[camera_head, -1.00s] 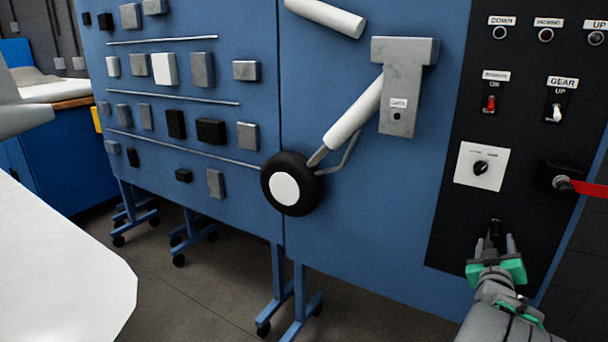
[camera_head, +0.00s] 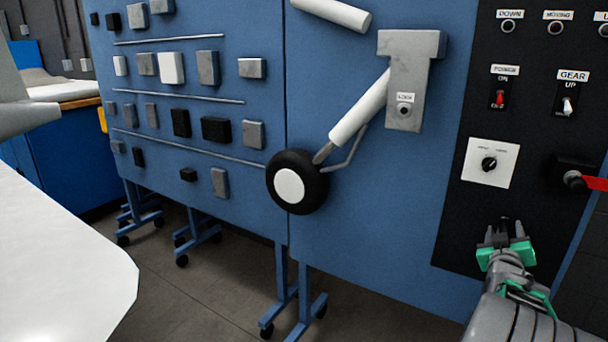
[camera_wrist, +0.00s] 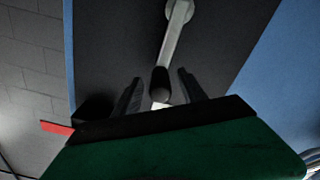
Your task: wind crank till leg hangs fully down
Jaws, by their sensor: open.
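The landing-gear leg (camera_head: 360,108) is a white strut on a grey bracket (camera_head: 409,62). It slants down and left, with a black wheel (camera_head: 296,182) at its lower end. The crank (camera_wrist: 176,40) shows in the wrist view as a pale arm running from a round hub at the top to a dark handle (camera_wrist: 160,80). My gripper (camera_wrist: 161,92) is open, with one finger on each side of the handle; I cannot tell if either touches it. In the head view my gripper (camera_head: 506,233) is at the black panel's lower part and hides most of the crank.
The black panel (camera_head: 455,220) carries a power switch (camera_head: 500,99), a gear switch (camera_head: 567,106) and a white selector plate (camera_head: 475,175). A red lever (camera_head: 596,183) sticks out right of my gripper, and also shows in the wrist view (camera_wrist: 57,127). A white surface (camera_head: 60,270) fills the lower left.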

